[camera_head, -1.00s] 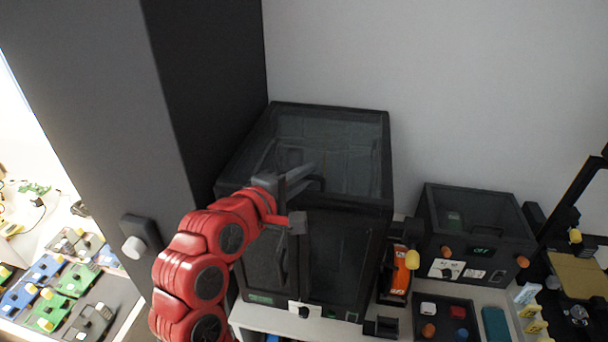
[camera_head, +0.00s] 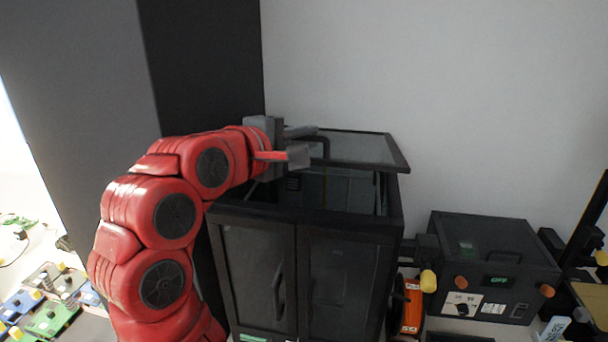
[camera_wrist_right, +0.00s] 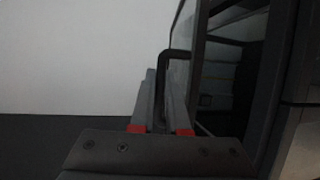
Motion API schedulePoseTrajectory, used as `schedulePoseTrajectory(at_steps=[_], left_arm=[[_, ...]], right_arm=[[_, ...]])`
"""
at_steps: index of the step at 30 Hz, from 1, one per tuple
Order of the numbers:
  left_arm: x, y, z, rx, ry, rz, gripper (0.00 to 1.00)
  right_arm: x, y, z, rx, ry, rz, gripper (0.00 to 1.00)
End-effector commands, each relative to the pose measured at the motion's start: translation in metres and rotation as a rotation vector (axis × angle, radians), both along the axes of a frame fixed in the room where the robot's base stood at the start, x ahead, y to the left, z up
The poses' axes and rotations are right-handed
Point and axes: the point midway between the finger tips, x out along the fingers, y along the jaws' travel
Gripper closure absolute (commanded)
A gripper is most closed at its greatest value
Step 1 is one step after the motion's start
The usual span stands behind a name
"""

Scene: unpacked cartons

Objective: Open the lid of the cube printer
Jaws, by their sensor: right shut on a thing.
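The cube printer (camera_head: 300,215) is a tall dark box with two front glass doors. Its lid (camera_head: 370,148) is a dark-framed glass panel, tilted up with its front edge raised clear of the top rim. The open gap beneath shows the dark inside. My right gripper (camera_head: 310,143) is shut on the black lid handle (camera_head: 324,145) above the printer's left part. In the right wrist view the handle (camera_wrist_right: 175,55) rises from between the two grey fingers (camera_wrist_right: 163,95), beside the lid's glass. My left gripper is not in view.
A smaller black box with a display reading OFF (camera_head: 490,265) stands right of the printer. An orange spool (camera_head: 411,305) sits between them. A grey column (camera_head: 85,90) rises at left, and a bare white wall (camera_head: 430,80) stands behind.

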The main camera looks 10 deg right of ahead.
Motion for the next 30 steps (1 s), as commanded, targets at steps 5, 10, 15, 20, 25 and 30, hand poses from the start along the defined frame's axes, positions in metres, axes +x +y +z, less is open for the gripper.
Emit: schedulePoseTrajectory(at_steps=[5,10,15,20,25,30], left_arm=[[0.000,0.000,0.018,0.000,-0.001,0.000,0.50],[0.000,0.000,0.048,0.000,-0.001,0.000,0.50],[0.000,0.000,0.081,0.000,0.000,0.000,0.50],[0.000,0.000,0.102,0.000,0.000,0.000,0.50],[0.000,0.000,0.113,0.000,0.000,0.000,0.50],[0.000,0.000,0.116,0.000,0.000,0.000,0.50]], right_arm=[[0.010,-0.004,0.034,-0.001,-0.001,-0.001,1.00],[0.024,-0.009,0.071,0.000,-0.002,-0.002,1.00],[0.043,-0.014,0.102,-0.001,0.001,-0.001,1.00],[0.058,-0.019,0.120,0.000,0.002,-0.001,1.00],[0.068,-0.022,0.128,0.002,0.001,-0.001,1.00],[0.072,-0.023,0.130,0.003,0.000,-0.001,1.00]])
